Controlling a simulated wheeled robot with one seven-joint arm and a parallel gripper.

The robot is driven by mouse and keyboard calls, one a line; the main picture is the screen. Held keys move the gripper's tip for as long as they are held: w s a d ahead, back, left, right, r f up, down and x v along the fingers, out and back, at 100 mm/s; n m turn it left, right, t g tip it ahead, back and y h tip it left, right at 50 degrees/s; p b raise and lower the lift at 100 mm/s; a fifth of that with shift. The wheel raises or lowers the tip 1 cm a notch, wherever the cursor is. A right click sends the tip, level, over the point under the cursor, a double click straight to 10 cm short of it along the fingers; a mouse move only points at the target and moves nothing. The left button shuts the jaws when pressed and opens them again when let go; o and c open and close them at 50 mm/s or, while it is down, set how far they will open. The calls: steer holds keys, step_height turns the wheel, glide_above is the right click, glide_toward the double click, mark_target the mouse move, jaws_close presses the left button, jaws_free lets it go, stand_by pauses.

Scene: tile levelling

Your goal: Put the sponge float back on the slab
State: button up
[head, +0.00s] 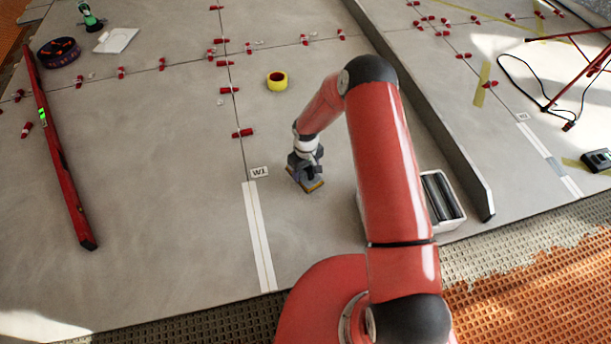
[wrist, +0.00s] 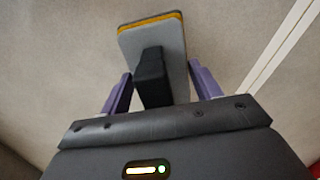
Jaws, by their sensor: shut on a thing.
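The sponge float (head: 314,187) has a grey plate, a yellow-orange layer along its edge and a black handle. My gripper (head: 305,170) is shut on it, low over the grey slab (head: 150,215), just right of the small white "W1" label (head: 260,172). In the wrist view the float (wrist: 151,38) extends ahead of my gripper (wrist: 162,88), its black handle between the two purple fingers. The float's underside is hidden, and I cannot tell whether it touches the slab.
A white tape strip (head: 258,237) lies left of the float. A yellow tape roll (head: 277,81) and several red clips lie beyond it. A white bin (head: 451,217) with dark contents stands right, beside a long grey upright edge (head: 425,110). A red level (head: 60,160) lies far left.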

mark_target(305, 173)
steer(key=shift+f, duration=1.6)
steer(key=shift+f+b, duration=0.1)
steer(key=shift+b, duration=0.2)
steer(key=o, duration=1.1)
steer(key=shift+o, duration=0.2)
